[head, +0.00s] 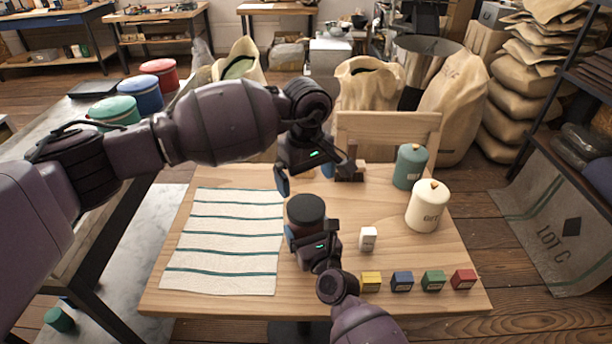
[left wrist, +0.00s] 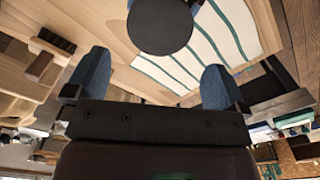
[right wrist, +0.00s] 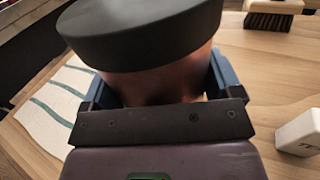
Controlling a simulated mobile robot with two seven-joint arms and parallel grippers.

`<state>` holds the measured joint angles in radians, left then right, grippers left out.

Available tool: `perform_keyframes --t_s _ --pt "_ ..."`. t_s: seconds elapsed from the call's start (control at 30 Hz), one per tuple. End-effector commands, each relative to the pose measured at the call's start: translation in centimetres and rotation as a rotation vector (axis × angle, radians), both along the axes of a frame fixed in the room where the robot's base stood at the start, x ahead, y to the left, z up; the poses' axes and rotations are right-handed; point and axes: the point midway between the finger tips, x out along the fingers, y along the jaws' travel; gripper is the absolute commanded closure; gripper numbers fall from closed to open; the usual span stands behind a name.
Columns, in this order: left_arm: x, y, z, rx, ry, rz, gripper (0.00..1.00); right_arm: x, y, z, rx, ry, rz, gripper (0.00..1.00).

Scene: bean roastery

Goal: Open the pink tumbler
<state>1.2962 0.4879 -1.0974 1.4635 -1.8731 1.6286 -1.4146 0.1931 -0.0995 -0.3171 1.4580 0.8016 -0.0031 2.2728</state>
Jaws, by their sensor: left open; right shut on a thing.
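The pink tumbler (right wrist: 165,85) shows its pinkish body in the right wrist view, with a wide black lid (right wrist: 140,30) on top. In the head view its black lid (head: 306,208) shows beside the striped cloth, and the body is mostly hidden. My right gripper (head: 312,238) is shut on the tumbler's body below the lid. My left gripper (head: 305,178) is open and empty, behind and above the lid. In the left wrist view the round lid (left wrist: 160,25) lies ahead of the open fingers, apart from them.
A striped cloth (head: 228,240) lies left on the wooden table. A brush (head: 350,172) stands behind; a teal canister (head: 409,167) and cream canister (head: 427,206) stand right. A white block (head: 368,239) and yellow (head: 371,281), blue (head: 402,281), green (head: 433,281) and red (head: 463,279) boxes sit nearer.

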Motion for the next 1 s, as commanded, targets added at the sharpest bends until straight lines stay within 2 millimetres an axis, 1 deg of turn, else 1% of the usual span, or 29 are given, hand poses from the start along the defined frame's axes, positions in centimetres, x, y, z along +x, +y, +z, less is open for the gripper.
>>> perform_keyframes --t_s 0.1,0.2,0.4,0.57,0.67,0.77,1.0 --pt "0.0 0.0 0.0 0.000 0.000 -0.167 0.00 0.0 0.0 0.0 0.000 0.001 0.000 0.82" --pt "0.0 0.0 0.0 0.000 0.000 -0.299 0.00 0.0 0.0 0.0 0.000 0.001 0.000 0.82" --pt "0.0 0.0 0.0 0.001 0.000 -0.488 0.00 0.0 0.0 0.0 0.000 0.001 0.000 0.82" --pt "0.0 0.0 -0.1 0.001 0.000 -0.551 0.00 0.0 0.0 0.0 0.000 0.001 0.000 0.82" --pt "0.0 0.0 -0.7 0.001 0.002 -0.560 0.00 0.0 0.0 0.0 0.000 0.001 0.000 0.82" --pt "0.0 0.0 -1.8 0.000 0.003 -0.560 0.00 0.0 0.0 0.0 0.000 0.001 0.000 0.82" --pt "-0.1 0.0 -5.2 0.000 0.003 -0.558 0.00 0.0 0.0 0.0 0.000 0.001 0.000 0.82"
